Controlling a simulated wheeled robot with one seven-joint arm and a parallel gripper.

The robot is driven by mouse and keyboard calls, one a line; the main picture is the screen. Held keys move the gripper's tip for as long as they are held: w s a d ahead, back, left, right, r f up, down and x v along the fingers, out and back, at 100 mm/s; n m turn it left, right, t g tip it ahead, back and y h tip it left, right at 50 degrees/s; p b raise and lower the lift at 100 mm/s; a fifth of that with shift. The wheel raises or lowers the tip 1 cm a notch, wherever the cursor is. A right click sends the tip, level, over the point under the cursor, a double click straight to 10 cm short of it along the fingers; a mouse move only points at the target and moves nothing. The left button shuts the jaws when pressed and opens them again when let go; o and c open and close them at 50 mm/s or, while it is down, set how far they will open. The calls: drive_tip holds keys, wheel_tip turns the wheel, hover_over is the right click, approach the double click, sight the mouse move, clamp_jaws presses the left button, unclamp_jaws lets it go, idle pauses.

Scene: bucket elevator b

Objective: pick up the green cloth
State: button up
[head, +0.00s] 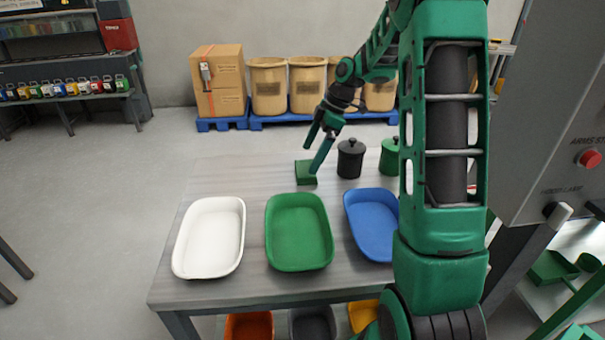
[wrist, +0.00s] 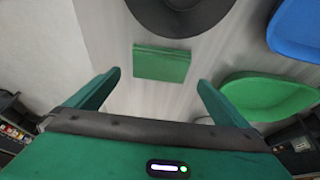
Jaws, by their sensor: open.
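The green cloth (head: 306,174) is a small, flat, folded square lying on the grey table (head: 170,276) near its far edge, behind the green tray. In the wrist view the cloth (wrist: 162,64) lies ahead of the fingertips, roughly centred between them. My gripper (head: 316,146) is open and empty, above and beside the cloth in the head view. Its two green fingers also show in the wrist view (wrist: 160,82), spread wide. One finger covers part of the cloth's right side in the head view.
A black canister (head: 350,158) stands right of the cloth, with a green canister (head: 389,157) beyond it. White (head: 210,238), green (head: 299,232) and blue (head: 371,224) trays stand along the table's front. Left of the cloth, the tabletop is clear.

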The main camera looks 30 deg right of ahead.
sight(306, 167)
drive_tip(key=x, duration=0.4)
drive_tip(key=shift+w+d+f, duration=0.1)
drive_tip(key=shift+d+f, duration=0.1)
drive_tip(key=shift+f, duration=0.15)
drive_tip(key=shift+c, duration=0.3)
drive_tip(key=c, duration=0.9)
wheel_tip(306, 167, up, 10)
drive_tip(key=shift+r, duration=0.1)
